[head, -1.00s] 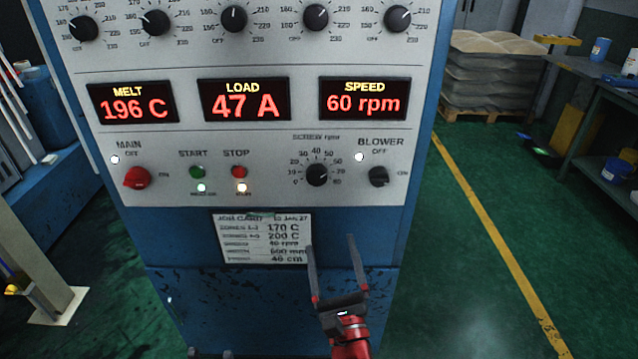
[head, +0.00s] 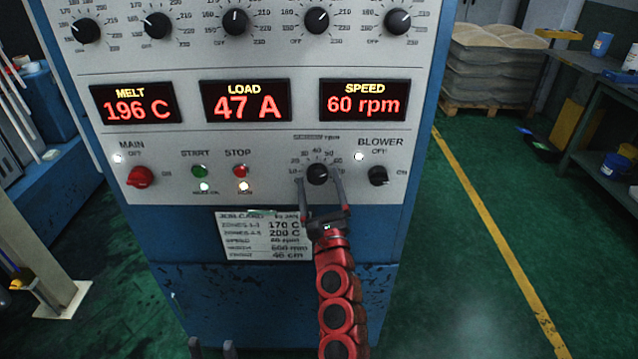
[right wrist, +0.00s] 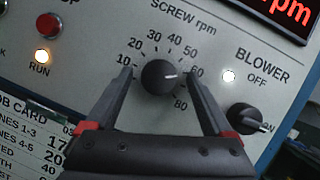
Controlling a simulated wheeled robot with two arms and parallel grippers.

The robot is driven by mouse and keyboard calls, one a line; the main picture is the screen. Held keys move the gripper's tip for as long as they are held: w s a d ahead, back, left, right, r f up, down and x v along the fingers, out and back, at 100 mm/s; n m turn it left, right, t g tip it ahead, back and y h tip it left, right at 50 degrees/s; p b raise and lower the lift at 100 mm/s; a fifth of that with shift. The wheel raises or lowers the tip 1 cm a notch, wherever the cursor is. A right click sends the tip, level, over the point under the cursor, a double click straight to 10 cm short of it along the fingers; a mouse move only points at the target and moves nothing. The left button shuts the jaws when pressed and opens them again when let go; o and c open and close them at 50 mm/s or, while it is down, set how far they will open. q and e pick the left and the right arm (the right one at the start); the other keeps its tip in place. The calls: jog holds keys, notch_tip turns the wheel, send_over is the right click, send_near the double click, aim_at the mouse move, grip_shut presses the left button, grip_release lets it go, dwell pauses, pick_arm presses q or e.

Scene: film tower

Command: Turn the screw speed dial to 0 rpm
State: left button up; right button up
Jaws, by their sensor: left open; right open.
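The screw speed dial (head: 317,174) is a round black knob on the grey panel, under the SPEED display (head: 363,101), which reads 60 rpm. In the right wrist view the dial (right wrist: 161,77) has its white mark pointing right, near 60. My right gripper (head: 319,179) is open, with one finger on each side of the dial. In the wrist view the right gripper (right wrist: 160,77) shows a small gap at each side of the knob. The scale's 0 mark is hidden behind a finger. Only the tips of my left gripper (head: 212,346) show at the bottom edge, apart and empty.
The BLOWER knob (head: 378,176) sits close to the right of the dial. The red STOP button (head: 241,171), green START button (head: 200,171) and red MAIN knob (head: 140,177) are to the left. A job card (head: 262,235) is below.

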jog(key=c, duration=1.4)
jog(key=shift+o, duration=0.2)
jog(key=shift+n, duration=0.4)
